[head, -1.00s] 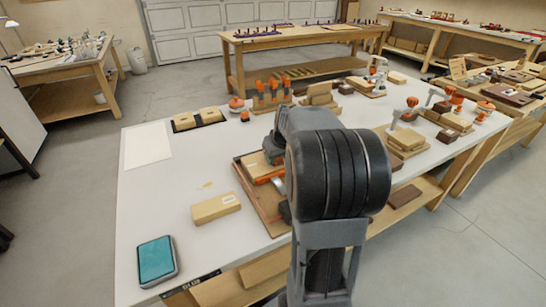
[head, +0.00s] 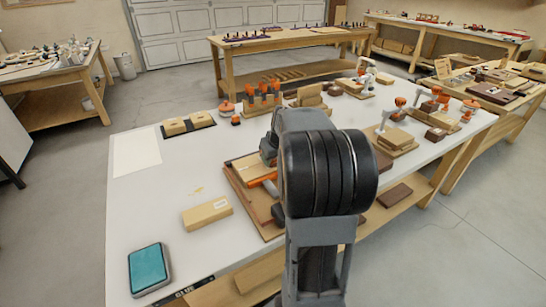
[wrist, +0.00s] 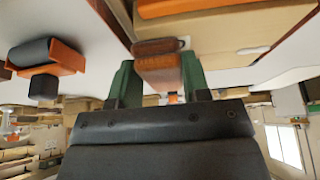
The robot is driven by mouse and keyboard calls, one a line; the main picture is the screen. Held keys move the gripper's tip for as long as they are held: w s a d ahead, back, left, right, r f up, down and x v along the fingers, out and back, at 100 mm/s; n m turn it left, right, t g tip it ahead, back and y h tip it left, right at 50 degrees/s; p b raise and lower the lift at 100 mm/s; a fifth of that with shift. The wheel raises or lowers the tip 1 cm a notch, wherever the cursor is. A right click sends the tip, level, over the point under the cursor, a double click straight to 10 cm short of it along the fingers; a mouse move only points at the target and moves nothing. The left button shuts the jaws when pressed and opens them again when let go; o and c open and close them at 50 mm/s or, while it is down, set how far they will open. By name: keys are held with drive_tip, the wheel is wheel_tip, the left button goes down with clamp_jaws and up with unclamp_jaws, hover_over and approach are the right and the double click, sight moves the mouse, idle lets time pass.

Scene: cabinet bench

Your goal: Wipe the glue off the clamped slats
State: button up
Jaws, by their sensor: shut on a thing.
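The slats (head: 246,167) lie light-coloured on a brown board (head: 243,200) in the middle of the bench, with an orange clamp part (head: 262,180) across them. My arm hides much of them in the head view. In the wrist view, the green fingers of my gripper (wrist: 159,84) are shut on an orange-brown block (wrist: 160,70) with faint lettering. The block's dark brown far end is close to the pale slats (wrist: 225,32); I cannot tell whether it touches them. An orange bar (wrist: 185,6) crosses behind. I cannot make out glue on the slats.
An orange-and-black clamp (wrist: 45,60) stands close by. The bench's left side has free room.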

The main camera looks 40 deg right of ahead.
sight(261, 165)
drive_tip(key=shift+w+a, duration=0.2)
drive_tip(key=shift+a, duration=1)
drive_tip(key=shift+w+a, duration=0.15)
drive_tip(key=shift+a, duration=1)
drive_tip(key=shift+w+a, duration=0.1)
drive_tip(key=shift+a, duration=0.75)
drive_tip(key=shift+a, duration=0.1)
drive_tip(key=shift+w+a, duration=0.15)
drive_tip(key=shift+a, duration=0.85)
drive_tip(key=shift+w+a, duration=0.1)
drive_tip(key=shift+a, duration=0.85)
drive_tip(key=shift+d, duration=0.2)
drive_tip(key=shift+s+d, duration=0.15)
drive_tip(key=shift+d, duration=0.85)
drive_tip(key=shift+d, duration=0.1)
drive_tip(key=shift+s+d, duration=0.15)
drive_tip(key=shift+d, duration=0.85)
drive_tip(key=shift+s+d, duration=0.1)
drive_tip(key=shift+d, duration=0.85)
